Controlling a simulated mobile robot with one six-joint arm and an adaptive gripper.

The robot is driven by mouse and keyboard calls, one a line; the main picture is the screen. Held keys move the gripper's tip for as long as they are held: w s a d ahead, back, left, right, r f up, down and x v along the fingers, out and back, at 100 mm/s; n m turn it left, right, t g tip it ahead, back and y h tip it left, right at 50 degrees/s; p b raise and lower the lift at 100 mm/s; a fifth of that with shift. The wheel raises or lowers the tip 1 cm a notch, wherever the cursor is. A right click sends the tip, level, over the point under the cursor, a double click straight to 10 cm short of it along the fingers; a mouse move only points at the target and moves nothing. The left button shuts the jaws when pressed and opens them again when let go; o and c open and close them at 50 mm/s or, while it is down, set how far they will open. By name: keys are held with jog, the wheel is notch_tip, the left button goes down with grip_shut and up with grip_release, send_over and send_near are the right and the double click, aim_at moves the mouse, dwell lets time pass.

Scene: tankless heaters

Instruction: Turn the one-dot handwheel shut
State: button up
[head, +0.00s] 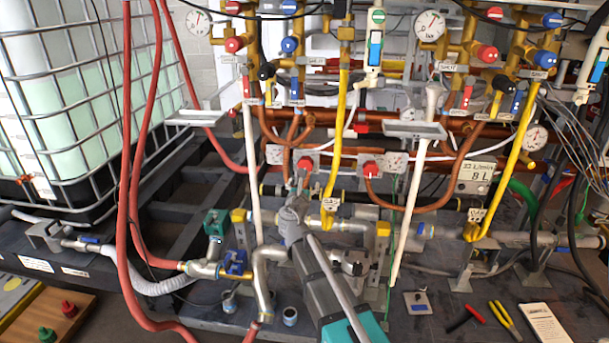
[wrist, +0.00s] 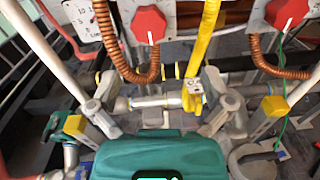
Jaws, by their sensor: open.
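Two red handwheels with white pointer marks are on pale plates on the lower pipes. The left handwheel (head: 305,163) shows in the wrist view at upper left (wrist: 149,24). The right handwheel (head: 371,169) shows in the wrist view at the top right (wrist: 287,12). The plate markings are too small to tell which has one dot. My gripper (wrist: 158,85) is open and empty, its grey fingers spread wide below the handwheels in the wrist view. In the head view my gripper and teal arm link come from the bottom centre, in front of the pipes and below the left handwheel.
Copper pipes (wrist: 133,68) curve down from both handwheels, with a yellow pipe (head: 340,120) between them. A white sloping pipe (head: 412,210) stands to the right. Red hoses (head: 124,200) hang at left. Pliers (head: 504,318) lie at lower right.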

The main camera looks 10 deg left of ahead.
aim_at(305, 165)
jog(key=shift+a+f+n+y, duration=0.25)
jog(key=shift+a+n+y, duration=0.05)
jog(key=shift+a+n, duration=0.35)
jog(key=shift+w, duration=0.15)
jog(key=w, duration=1.3)
jog(key=shift+w+d, duration=0.2)
jog(key=shift+w, duration=0.05)
jog(key=c, duration=0.9)
